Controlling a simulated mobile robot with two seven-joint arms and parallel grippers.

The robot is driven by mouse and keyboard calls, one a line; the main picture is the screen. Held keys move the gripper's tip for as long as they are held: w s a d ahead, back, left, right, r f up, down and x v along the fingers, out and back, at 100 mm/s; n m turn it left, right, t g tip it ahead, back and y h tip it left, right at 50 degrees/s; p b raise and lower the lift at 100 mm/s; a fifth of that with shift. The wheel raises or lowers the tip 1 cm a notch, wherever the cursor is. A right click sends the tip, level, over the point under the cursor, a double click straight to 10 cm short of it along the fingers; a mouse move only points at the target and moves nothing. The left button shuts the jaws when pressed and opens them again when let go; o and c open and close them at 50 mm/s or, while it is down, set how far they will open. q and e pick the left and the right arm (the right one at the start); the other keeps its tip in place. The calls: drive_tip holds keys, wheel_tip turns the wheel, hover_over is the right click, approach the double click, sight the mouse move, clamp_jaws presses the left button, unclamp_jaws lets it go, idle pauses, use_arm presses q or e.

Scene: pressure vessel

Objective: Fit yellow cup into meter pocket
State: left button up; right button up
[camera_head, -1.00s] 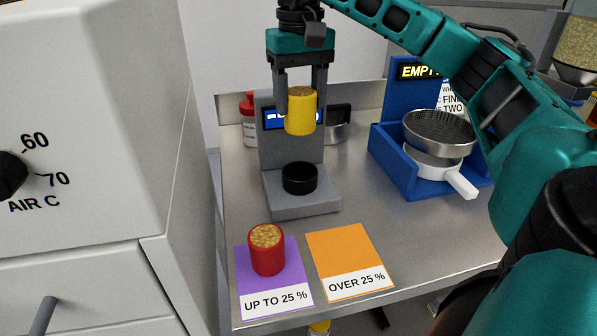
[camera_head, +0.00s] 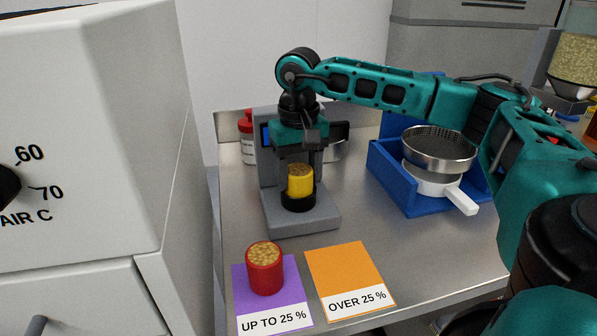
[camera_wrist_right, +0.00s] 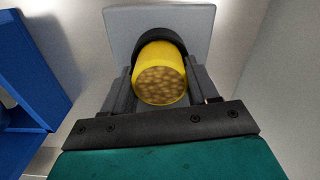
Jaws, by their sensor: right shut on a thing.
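The yellow cup (camera_head: 300,181), filled with tan grains, stands upright with its lower part inside the black round pocket (camera_head: 298,202) of the grey meter (camera_head: 272,228). My right gripper (camera_head: 300,178) comes down from above and is shut on the cup. In the right wrist view the cup (camera_wrist_right: 161,75) sits between the two fingers (camera_wrist_right: 160,90), with the black pocket rim (camera_wrist_right: 155,38) around its far end. Whether the cup touches the pocket floor is hidden. My left gripper is not in view.
A red cup (camera_head: 265,270) of grains stands on the purple "UP TO 25 %" card (camera_head: 240,290). The orange "OVER 25 %" card (camera_head: 342,266) is empty. A blue stand (camera_head: 392,190) with a sieve (camera_head: 440,150) is at the right. A large white cabinet (camera_head: 90,120) is at the left.

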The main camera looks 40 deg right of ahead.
sight(299, 169)
drive_tip(key=shift+f, duration=0.2)
drive_tip(key=o, duration=1.1)
drive_tip(key=shift+r, duration=0.1)
wheel_tip(299, 169, up, 12)
drive_tip(key=shift+r+p, duration=0.15)
drive_tip(key=shift+p, duration=0.3)
